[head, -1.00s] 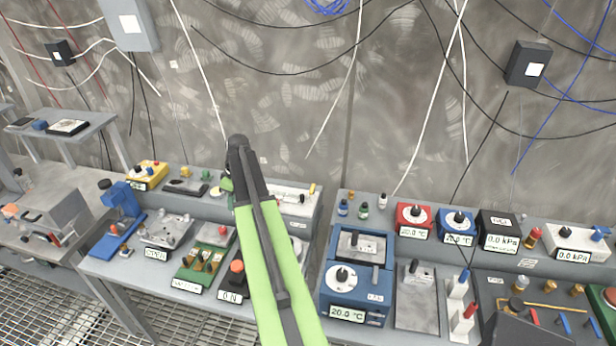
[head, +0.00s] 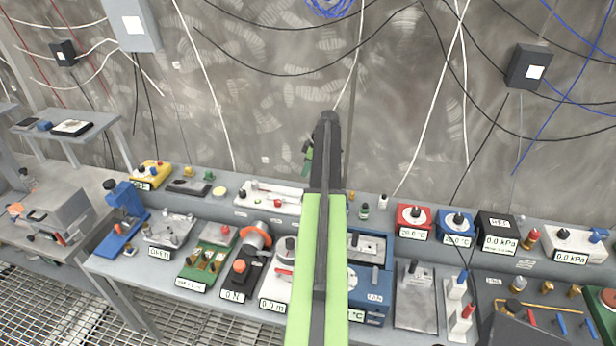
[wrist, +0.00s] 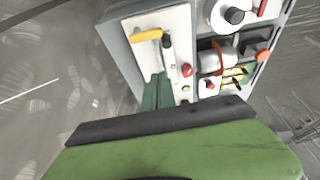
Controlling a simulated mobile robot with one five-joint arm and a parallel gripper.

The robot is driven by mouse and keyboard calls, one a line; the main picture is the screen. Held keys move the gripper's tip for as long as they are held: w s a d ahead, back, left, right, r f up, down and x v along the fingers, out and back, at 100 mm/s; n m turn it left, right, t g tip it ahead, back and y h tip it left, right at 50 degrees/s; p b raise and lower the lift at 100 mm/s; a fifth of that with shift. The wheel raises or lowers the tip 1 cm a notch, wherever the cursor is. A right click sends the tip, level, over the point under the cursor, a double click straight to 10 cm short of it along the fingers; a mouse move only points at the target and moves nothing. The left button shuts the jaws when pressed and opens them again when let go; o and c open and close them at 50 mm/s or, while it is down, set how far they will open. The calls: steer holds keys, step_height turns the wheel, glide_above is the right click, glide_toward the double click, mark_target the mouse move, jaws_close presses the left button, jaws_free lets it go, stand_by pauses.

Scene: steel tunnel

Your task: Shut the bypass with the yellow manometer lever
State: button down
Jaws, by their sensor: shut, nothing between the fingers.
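The yellow lever (wrist: 147,35) lies at the far end of a white panel (wrist: 160,57) in the wrist view. In the head view the white panel (head: 262,194) stands on the back shelf, and my arm hides the lever there. My gripper (wrist: 157,91) is shut and empty, with its green fingers over the white panel, apart from the lever in the picture. In the head view my gripper (head: 308,158) shows only partly, beside the dark arm end; its contact with the panel cannot be told.
The white panel also carries a red button (wrist: 187,70) and a black knob (wrist: 167,42). A black box with an orange part (head: 256,237) and a blue temperature unit (head: 372,283) stand in front. A red dial box (head: 414,220) is to the right. The wall has hanging cables.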

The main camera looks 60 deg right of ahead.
steer(key=b+x, duration=0.8)
steer(key=x, duration=0.2)
steer(key=shift+s+d, duration=0.1)
steer(key=shift+s, duration=0.05)
steer(key=s, duration=0.1)
steer(key=s+r, duration=0.1)
steer(key=s+d+p, duration=0.1)
steer(key=shift+s+r, duration=0.1)
steer(key=shift+r, duration=0.1)
steer(key=shift+s+d, duration=0.1)
steer(key=shift+s, duration=0.3)
steer(key=shift+w+d, duration=0.1)
steer(key=shift+w, duration=0.1)
steer(key=shift+s, duration=0.1)
steer(key=shift+s, duration=0.2)
